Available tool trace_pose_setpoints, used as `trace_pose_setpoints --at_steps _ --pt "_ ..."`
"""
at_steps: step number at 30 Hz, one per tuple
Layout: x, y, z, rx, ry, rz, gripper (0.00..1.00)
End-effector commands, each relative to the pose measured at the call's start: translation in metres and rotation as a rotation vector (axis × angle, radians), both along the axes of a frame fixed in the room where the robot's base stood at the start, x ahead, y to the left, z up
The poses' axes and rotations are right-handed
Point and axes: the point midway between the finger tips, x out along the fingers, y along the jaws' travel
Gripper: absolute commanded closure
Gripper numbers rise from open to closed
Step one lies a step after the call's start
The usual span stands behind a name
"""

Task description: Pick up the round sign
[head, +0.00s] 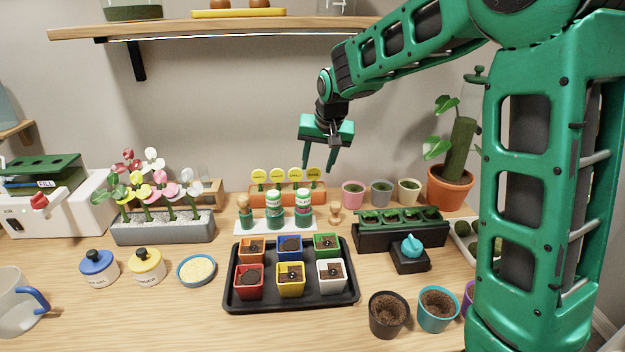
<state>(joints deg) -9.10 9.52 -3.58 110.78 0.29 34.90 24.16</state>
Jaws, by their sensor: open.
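Several round yellow signs (276,174) stand upright in a row in an orange holder (262,198) at the back of the table, near the wall. The rightmost round sign (313,174) appears closest to my gripper in the picture. The writing on the signs is too small to read. My gripper (318,168) points down with its two fingers apart and nothing between them. It hangs in the air at about the height of the sign tops in the picture, and how far in front of or behind them it is I cannot tell.
Bottles on a white tray (238,226) stand before the holder. A black tray of square pots (342,296) fills the middle. Small pots (353,194) and a tall plant (450,188) stand right. Flowers in a grey planter (165,232) stand left. A shelf (215,27) hangs above.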

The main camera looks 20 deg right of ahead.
Motion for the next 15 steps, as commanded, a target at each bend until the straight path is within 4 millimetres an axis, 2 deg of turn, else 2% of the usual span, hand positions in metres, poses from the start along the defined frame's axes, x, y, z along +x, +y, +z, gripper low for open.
trace_pose_setpoints --at_steps 8,15 --pt "0.007 0.001 -0.014 -0.001 0.001 0.000 0.57" --pt "0.023 0.003 -0.042 -0.001 0.003 0.000 0.57"
